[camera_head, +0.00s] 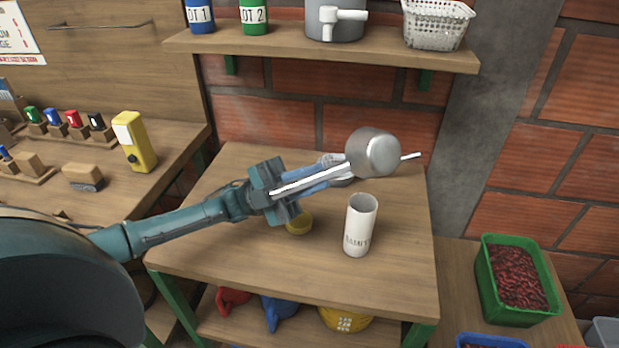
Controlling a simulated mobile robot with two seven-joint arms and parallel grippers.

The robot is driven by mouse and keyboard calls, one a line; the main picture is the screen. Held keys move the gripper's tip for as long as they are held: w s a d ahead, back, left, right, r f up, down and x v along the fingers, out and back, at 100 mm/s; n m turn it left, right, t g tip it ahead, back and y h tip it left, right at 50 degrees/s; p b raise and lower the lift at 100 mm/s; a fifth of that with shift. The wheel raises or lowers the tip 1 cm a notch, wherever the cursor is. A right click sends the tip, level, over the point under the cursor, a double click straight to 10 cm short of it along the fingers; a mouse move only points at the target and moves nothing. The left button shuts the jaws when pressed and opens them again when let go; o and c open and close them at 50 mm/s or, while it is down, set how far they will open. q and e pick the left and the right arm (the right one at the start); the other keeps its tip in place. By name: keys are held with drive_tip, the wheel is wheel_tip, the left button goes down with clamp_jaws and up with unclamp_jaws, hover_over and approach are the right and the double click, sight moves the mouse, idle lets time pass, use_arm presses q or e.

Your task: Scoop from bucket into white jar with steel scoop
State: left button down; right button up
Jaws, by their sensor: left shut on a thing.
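My left gripper (277,192) is shut on the handle of the steel scoop (374,153). The scoop's round bowl is at the far end, to the right of the gripper and above the wooden table in the picture. Its outer side shows, and I cannot tell what is inside. The white jar (359,226) stands upright on the table with its top open, just below the scoop bowl in the picture. Dark lettering shows on its lower side. I cannot make out the bucket for certain. My right gripper is not in view.
A small yellow round thing (298,222) lies on the table (220,245), partly behind my gripper. A green crate of red fruit (515,278) is at right. A shelf (330,52) runs above.

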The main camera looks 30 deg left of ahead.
use_arm(q)
drive_tip(key=shift+d+f+g+b, duration=0.2)
drive_tip(key=shift+d+g+b, duration=0.15)
drive_tip(key=shift+b, duration=0.75)
drive_tip(key=shift+a+b, duration=0.2)
drive_tip(key=shift+b, duration=0.45)
drive_tip(key=m+g+y, duration=0.2)
drive_tip(key=m+y, duration=0.1)
drive_tip(key=m, duration=0.1)
drive_tip(key=shift+s+y, duration=0.1)
drive_tip(key=shift+y, duration=0.2)
drive_tip(key=s+d+r+m+t+y+p, duration=0.1)
drive_tip(key=m+y+p, duration=0.3)
drive_tip(key=y, duration=0.4)
drive_tip(key=s+d+r+m+t+y+p, duration=0.2)
drive_tip(key=d+m+y+p, duration=0.1)
drive_tip(key=y+p, duration=0.4)
drive_tip(key=shift+d+m+t+y, duration=0.35)
drive_tip(key=shift+d+m+y, duration=0.05)
drive_tip(key=shift+d+y, duration=0.2)
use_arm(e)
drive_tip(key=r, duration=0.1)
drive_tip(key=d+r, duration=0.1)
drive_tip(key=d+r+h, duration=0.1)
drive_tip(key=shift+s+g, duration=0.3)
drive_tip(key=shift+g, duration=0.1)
use_arm(q)
drive_tip(key=shift+f, duration=0.1)
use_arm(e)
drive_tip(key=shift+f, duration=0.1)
